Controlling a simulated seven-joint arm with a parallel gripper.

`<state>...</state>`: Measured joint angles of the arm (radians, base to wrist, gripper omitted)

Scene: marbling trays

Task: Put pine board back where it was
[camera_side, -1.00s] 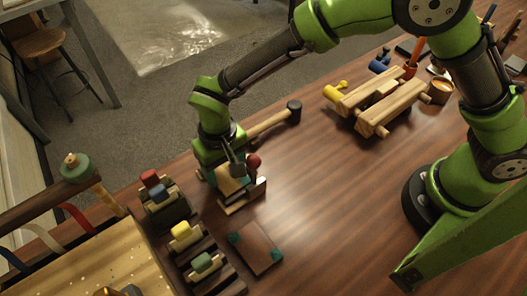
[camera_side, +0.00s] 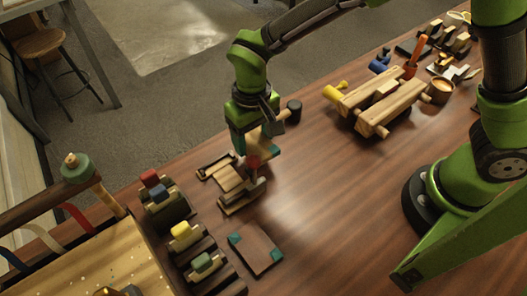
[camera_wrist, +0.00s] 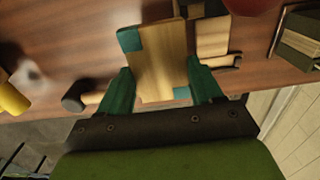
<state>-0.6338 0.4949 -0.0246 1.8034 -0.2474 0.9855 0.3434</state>
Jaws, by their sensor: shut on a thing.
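The pine board (camera_wrist: 161,55) is pale wood with teal corners. In the wrist view it lies between the two teal fingers of my gripper (camera_wrist: 160,84), which is shut on it. In the side view my gripper (camera_side: 258,132) holds the pine board (camera_side: 267,140) above the table, just behind a small wooden clamp-like stand (camera_side: 228,178) with a red knob. The board is partly hidden there by my fingers. A darker board with teal corners (camera_side: 257,249) lies flat on the table in front of the stand.
A mallet head (camera_side: 294,110) shows just right of my gripper. A row of blocks in dark holders (camera_side: 190,236) stands left of the dark board. A wooden vise (camera_side: 375,104) lies toward the back right. The middle of the table is clear.

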